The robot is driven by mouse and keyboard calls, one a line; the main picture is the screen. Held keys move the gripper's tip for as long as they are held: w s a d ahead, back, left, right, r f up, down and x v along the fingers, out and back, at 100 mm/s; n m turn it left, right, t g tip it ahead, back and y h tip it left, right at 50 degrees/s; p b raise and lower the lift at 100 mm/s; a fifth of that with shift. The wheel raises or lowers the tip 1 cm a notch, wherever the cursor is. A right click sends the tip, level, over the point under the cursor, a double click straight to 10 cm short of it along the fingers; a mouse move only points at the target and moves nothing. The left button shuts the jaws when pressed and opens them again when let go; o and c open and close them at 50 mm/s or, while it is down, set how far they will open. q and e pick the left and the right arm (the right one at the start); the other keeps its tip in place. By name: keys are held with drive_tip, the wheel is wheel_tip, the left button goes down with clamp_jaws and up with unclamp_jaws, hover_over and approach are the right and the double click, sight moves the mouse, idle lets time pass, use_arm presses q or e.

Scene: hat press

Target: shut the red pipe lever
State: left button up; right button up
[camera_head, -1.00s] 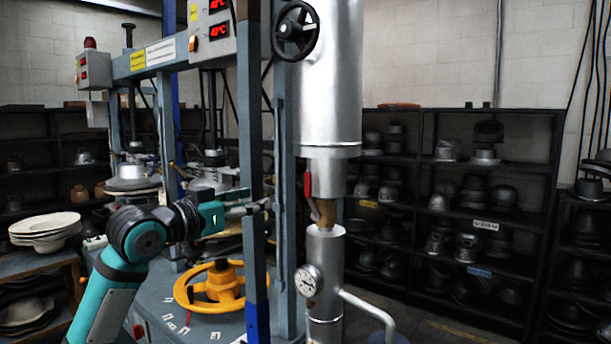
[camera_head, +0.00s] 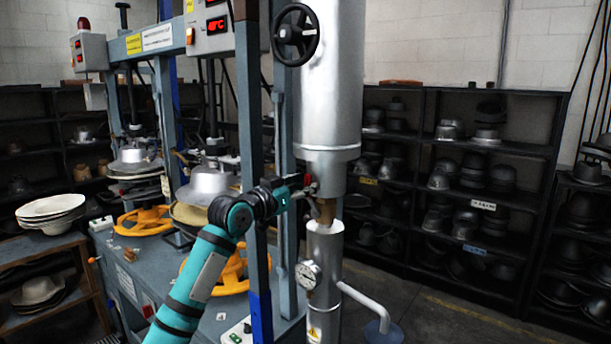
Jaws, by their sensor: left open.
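The silver vertical pipe (camera_head: 328,100) stands in the middle of the view, with a brass-coloured valve section (camera_head: 326,211) in the gap below its wide part. Only a small bit of the red pipe lever (camera_head: 307,179) shows, at the left of the valve. The rest of it is hidden behind my left gripper (camera_head: 311,190). That gripper is open, with its fingertips at the lever. I cannot tell whether they touch it. My right gripper is out of view.
A blue-grey press post (camera_head: 252,120) stands just left of the pipe, close to my left arm. A round gauge (camera_head: 308,275) and a bent side pipe (camera_head: 362,305) sit below the valve. Yellow handwheels (camera_head: 143,221) and dark hat-mould shelves (camera_head: 470,170) are around.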

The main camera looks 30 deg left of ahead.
use_arm(q)
drive_tip(key=shift+w+d, duration=0.1)
drive_tip(key=shift+w, duration=0.45)
clamp_jaws()
